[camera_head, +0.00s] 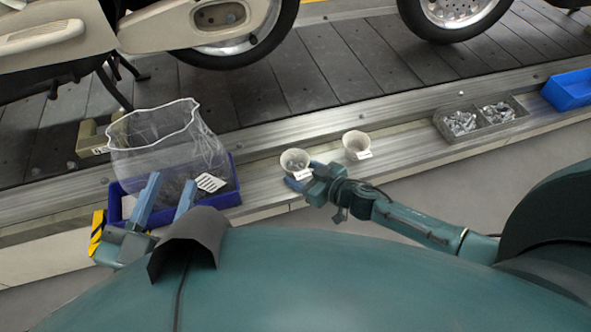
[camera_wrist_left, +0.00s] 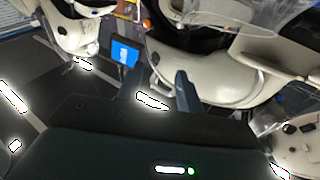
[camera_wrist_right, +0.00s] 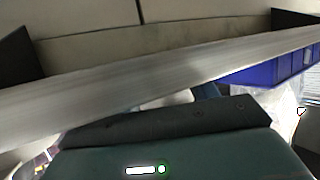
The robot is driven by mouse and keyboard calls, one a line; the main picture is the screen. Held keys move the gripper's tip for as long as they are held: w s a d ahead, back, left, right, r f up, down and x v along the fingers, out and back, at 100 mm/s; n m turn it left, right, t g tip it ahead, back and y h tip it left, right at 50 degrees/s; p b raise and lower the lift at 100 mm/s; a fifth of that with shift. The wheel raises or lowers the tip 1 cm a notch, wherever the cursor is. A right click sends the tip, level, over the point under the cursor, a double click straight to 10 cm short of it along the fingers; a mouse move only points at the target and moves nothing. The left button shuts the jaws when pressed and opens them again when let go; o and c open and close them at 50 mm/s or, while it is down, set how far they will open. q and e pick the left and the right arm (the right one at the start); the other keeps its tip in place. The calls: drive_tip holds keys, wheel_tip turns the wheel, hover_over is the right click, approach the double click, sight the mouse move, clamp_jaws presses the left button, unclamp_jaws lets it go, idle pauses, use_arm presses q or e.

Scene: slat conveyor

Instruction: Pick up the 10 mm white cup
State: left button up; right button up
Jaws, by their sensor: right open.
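Two white cups stand on the metal ledge. The left cup (camera_head: 295,161) has small metal parts in it and a label on its front; the right cup (camera_head: 356,145) also bears a label. The lettering is too small to read, so I cannot tell which is the 10 mm cup. My right gripper (camera_head: 308,181) is open at the near side of the left cup, its fingers partly overlapping the cup's lower front; I cannot tell whether they touch. In the right wrist view the wrist housing hides most of the fingers. My left gripper (camera_head: 166,197) is open and empty, in front of the blue bin.
A blue bin (camera_head: 225,200) with a clear plastic bag (camera_head: 160,140) stands left of the cups. A grey divided tray (camera_head: 481,118) of metal parts and another blue bin (camera_head: 570,90) lie to the right. Motor scooters (camera_head: 70,35) stand on the slat conveyor (camera_head: 330,60) behind.

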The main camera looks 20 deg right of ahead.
drive_tip(key=shift+w+a, duration=0.15)
drive_tip(key=shift+w, duration=0.1)
drive_tip(key=c, duration=0.7)
